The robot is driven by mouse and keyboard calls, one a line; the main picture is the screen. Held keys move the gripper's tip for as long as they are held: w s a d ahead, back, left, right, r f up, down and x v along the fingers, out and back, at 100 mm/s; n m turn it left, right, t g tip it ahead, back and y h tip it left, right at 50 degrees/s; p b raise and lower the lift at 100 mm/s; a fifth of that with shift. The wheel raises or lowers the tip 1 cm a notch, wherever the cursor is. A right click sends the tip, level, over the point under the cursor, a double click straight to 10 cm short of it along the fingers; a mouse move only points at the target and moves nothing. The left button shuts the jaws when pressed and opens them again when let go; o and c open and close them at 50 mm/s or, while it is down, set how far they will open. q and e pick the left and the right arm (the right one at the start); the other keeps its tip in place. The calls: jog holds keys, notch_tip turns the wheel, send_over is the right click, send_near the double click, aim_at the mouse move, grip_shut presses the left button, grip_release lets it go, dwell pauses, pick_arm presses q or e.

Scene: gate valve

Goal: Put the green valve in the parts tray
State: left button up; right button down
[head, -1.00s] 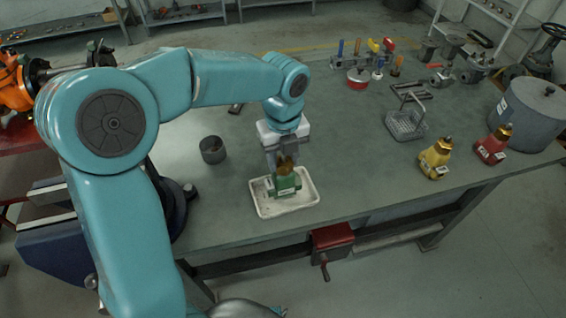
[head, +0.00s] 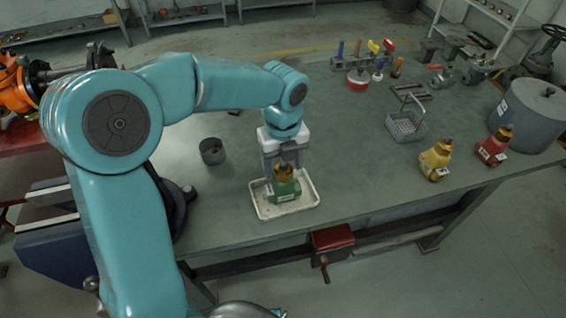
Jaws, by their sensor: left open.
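The green valve (head: 285,191) stands upright in the white parts tray (head: 291,210), near its middle. Its brass top shows between the fingers. My left gripper (head: 283,172) points down at the valve from above. Its jaws are open, with the fingers around the valve's upper part; I cannot tell whether they touch it. My right gripper is not in view.
A yellow valve (head: 435,160) and a red valve (head: 494,147) stand at the right, before a grey lidded pot (head: 526,117). A small dark cup (head: 212,151) stands left of the tray. The bench between tray and basket is clear.

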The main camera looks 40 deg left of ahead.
pick_arm(q)
notch_tip(320, 180, up, 12)
jog(key=p, duration=0.1)
jog(key=shift+f+p, duration=0.15)
jog(key=shift+p, duration=0.15)
dwell(0.4)
